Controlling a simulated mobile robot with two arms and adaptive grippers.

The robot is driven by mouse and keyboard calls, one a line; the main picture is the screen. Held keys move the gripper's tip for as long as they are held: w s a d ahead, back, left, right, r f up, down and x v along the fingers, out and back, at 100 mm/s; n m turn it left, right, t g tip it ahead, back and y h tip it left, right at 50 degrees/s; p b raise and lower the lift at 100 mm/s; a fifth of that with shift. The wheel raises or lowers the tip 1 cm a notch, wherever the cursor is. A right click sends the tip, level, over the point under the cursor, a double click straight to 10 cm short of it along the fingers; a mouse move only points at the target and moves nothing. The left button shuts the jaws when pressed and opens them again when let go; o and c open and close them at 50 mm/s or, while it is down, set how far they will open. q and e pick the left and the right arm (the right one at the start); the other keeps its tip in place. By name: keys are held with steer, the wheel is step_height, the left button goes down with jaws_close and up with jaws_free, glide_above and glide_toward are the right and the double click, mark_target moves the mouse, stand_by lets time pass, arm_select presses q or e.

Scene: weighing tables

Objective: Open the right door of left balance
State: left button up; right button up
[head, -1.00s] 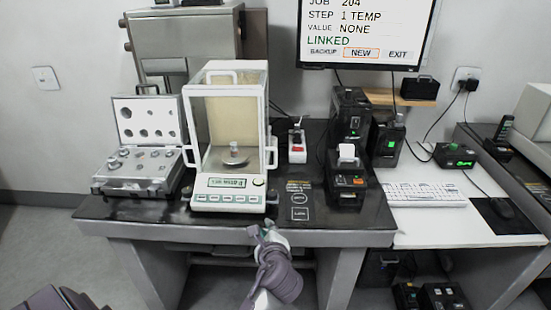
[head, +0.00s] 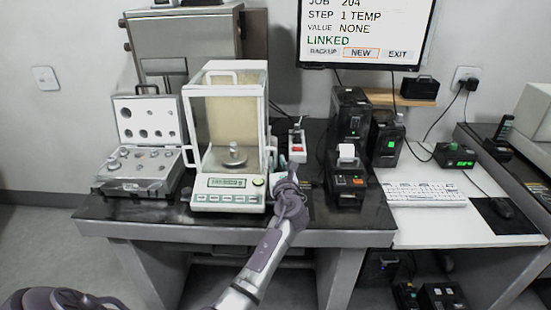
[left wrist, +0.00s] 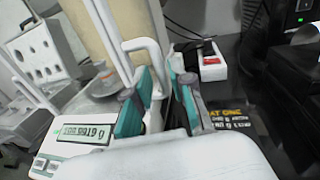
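The left balance (head: 228,199) is a white-framed glass case on the dark table, with a metal weight (head: 234,148) on its round pan. Its right door appears shut, with a white loop handle (head: 272,152) on the right side. My left gripper (head: 287,186) is at the balance's front right, close to this handle. In the left wrist view, the left gripper's teal-padded fingers (left wrist: 160,100) are apart, with the upright bar of the white handle (left wrist: 163,68) seemingly between them. Whether they touch it cannot be told. My right gripper is not in view.
An open weight case (head: 137,188) stands left of the balance. A power strip (head: 297,146) lies behind the gripper, and a small black printer (head: 346,182) stands to the right. The keyboard (head: 425,194) is on the white table further right.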

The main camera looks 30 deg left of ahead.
mark_target(276, 159)
arm_select(q)
steer(key=shift+x, duration=1.65)
jaws_close()
